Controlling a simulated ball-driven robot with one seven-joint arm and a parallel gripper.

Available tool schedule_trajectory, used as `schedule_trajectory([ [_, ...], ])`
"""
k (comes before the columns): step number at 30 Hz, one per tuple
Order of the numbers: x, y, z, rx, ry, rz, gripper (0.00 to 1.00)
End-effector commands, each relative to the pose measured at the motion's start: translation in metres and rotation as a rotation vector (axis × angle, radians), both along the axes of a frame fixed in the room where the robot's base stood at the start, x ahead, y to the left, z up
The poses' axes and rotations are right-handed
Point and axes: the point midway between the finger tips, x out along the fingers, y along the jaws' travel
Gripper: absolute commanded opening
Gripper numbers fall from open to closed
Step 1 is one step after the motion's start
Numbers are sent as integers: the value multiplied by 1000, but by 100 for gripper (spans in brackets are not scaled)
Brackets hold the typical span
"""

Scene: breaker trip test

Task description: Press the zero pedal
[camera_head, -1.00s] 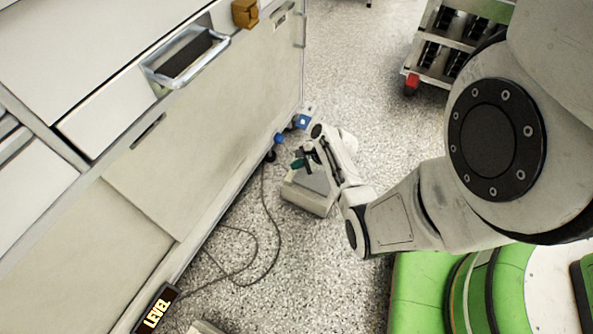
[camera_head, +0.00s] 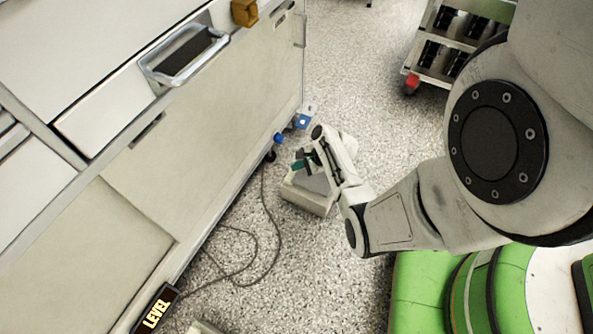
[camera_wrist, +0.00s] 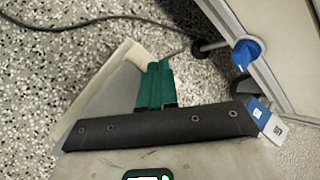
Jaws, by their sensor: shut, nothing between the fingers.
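A pedal with a beige housing and grey top plate (camera_head: 316,184) stands on the speckled floor beside the cabinet. It also shows in the wrist view, its grey plate (camera_wrist: 112,100) partly hidden by my gripper. I cannot read a name on it. My gripper (camera_head: 298,164) is over this pedal, pointing down, with teal fingers. In the wrist view the teal fingertips (camera_wrist: 155,72) are together and empty, in front of the plate. I cannot tell whether they touch it. A second pale housing (camera_head: 204,328) is cut off at the bottom edge, near a lit LEVEL sign (camera_head: 156,309).
Dark cables (camera_head: 268,240) lie on the floor. A cart (camera_head: 445,50) stands at the back right. Floor behind the pedal is clear.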

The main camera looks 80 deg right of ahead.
Motion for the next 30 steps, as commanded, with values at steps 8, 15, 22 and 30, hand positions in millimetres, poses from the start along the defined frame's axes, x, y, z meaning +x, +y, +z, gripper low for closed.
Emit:
schedule_trajectory([
  [8, 0, 0, -3, 0, 0, 0, 0],
  [15, -1, 0, -5, 0, 0, 0, 0],
  [22, -1, 0, -8, 1, 1, 0, 0],
  [30, -3, 1, -12, 2, 3, -1, 0],
])
